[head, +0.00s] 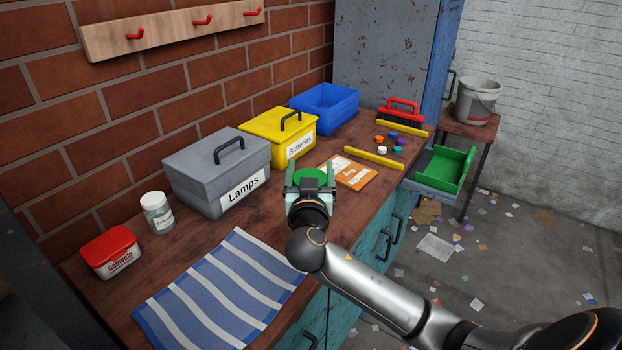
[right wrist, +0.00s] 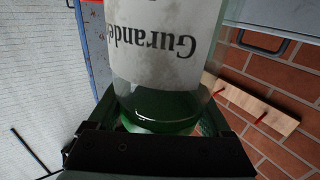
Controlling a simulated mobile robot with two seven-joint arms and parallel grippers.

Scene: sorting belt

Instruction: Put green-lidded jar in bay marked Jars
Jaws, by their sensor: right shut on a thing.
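In the right wrist view, the clear jar (right wrist: 165,85) fills the middle, with a white label reading "Gurande" upside down. No bay with a readable Jars mark shows. An open blue bin (head: 345,112) at the back shows no label. My left gripper is not in view.
A grey Lamps box (head: 190,165) and yellow Batteries box (head: 268,127) line the wall. A white-lidded jar (head: 157,213), red-lidded tin (head: 108,262) and striped cloth (head: 222,292) lie left. Yellow bars (head: 373,158), bottle caps (head: 382,151), a red-handled brush (head: 401,111) and green tray (head: 447,165) are right.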

